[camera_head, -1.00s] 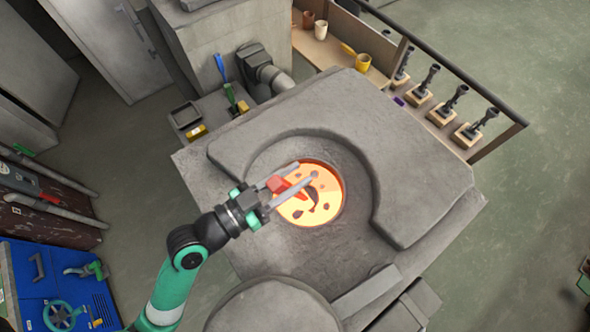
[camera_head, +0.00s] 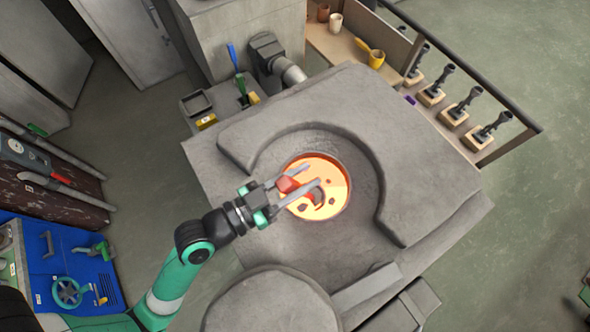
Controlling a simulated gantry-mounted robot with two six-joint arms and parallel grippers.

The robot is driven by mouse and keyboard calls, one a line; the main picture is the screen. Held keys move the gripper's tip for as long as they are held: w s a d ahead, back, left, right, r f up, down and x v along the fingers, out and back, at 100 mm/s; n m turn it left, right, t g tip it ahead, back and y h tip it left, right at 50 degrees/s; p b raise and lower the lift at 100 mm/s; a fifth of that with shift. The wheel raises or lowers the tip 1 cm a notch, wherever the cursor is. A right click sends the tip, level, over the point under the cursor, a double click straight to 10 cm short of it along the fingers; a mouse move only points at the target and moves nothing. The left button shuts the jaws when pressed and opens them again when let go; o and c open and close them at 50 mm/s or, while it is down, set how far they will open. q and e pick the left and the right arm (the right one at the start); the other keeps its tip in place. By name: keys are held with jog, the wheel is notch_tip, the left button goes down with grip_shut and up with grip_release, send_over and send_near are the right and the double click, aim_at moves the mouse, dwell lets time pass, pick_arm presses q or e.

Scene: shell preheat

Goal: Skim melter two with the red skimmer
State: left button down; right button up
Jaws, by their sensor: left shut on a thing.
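My left gripper (camera_head: 300,179) is shut on the red skimmer (camera_head: 288,185), whose red handle shows between the fingers. It holds the skimmer over the round melter opening (camera_head: 332,196), which glows orange and yellow. Several dark patches of dross float on the melt, and one dark shape lies just beyond the fingertips. The skimmer's lower end is hard to tell from this dross. My right gripper does not show.
A raised grey rim block (camera_head: 430,170) curves around the far and right sides of the opening. A round grey lid (camera_head: 270,305) lies in front. Blue and green handles (camera_head: 238,75) stand in a holder behind. A wooden shelf (camera_head: 335,48) holds cups and a yellow ladle (camera_head: 374,55).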

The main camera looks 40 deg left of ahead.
pick_arm(q)
jog(key=x, duration=0.4)
jog(key=shift+w+r, duration=0.1)
jog(key=shift+w, duration=0.15)
jog(key=a+b, duration=0.1)
jog(key=a, duration=0.1)
jog(key=w+a, duration=0.1)
jog(key=a, duration=0.1)
jog(key=shift+w+a+b, duration=0.15)
jog(key=shift+b, duration=0.2)
dwell(0.4)
